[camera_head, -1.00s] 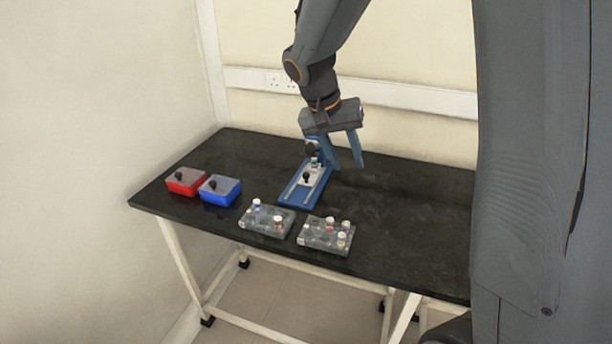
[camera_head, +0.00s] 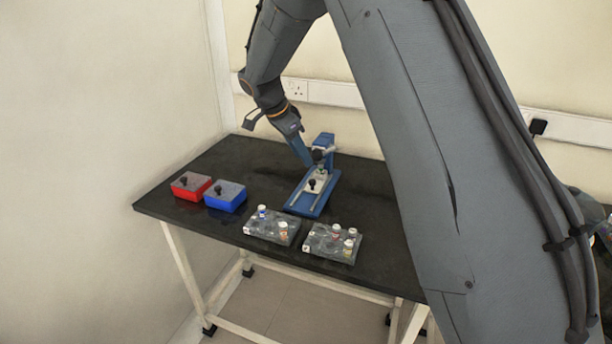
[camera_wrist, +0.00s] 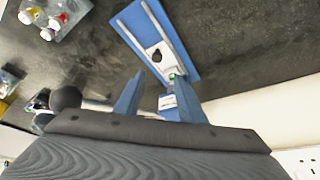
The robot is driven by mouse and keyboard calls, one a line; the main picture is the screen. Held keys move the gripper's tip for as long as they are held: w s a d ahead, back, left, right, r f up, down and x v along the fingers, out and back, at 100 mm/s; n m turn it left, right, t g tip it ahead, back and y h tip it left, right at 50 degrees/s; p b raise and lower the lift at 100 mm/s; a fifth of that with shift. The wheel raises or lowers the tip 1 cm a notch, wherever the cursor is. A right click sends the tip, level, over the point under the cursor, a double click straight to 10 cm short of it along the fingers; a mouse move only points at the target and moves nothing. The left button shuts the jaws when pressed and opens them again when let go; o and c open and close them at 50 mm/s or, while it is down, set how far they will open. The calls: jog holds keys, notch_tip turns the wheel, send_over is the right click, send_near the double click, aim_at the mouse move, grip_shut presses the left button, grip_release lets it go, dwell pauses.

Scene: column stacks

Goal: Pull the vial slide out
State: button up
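The vial slide (camera_head: 316,187) is a pale plate with a black knob, lying on the blue railed base (camera_head: 303,205) of a small device. The device's blue upright (camera_head: 325,141) stands at the base's back end. In the wrist view the slide (camera_wrist: 167,55) and its dark knob show beyond my fingertips. My gripper (camera_wrist: 158,77) is open, with its two blue fingers apart and nothing clearly held between them. In the head view my gripper (camera_head: 305,158) points down at the left of the upright. Whether a finger touches the device is unclear.
A red box (camera_head: 190,186) and a blue box (camera_head: 225,196), both lidded with dark knobs, stand at the left. Two grey racks (camera_head: 272,228) (camera_head: 332,243) with capped vials are in front of the base. A black ball knob (camera_wrist: 65,98) on a rod is close to my gripper.

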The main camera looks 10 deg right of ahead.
aim_at(312, 181)
jog(key=shift+m+g, duration=0.3)
jog(key=shift+m, duration=0.2)
jog(key=shift+s+a+f+p+x, duration=0.15)
jog(key=shift+p+x, duration=0.2)
jog(key=shift+x, duration=1.15)
jog(key=shift+s+a+p+x, duration=0.1)
jog(key=shift+p+x, duration=0.25)
jog(key=shift+x, duration=1.15)
jog(key=shift+s+a+f+p+x, duration=0.15)
jog(key=shift+p+x, duration=0.2)
jog(key=shift+x, duration=1.15)
jog(key=shift+r, duration=0.1)
grip_shut()
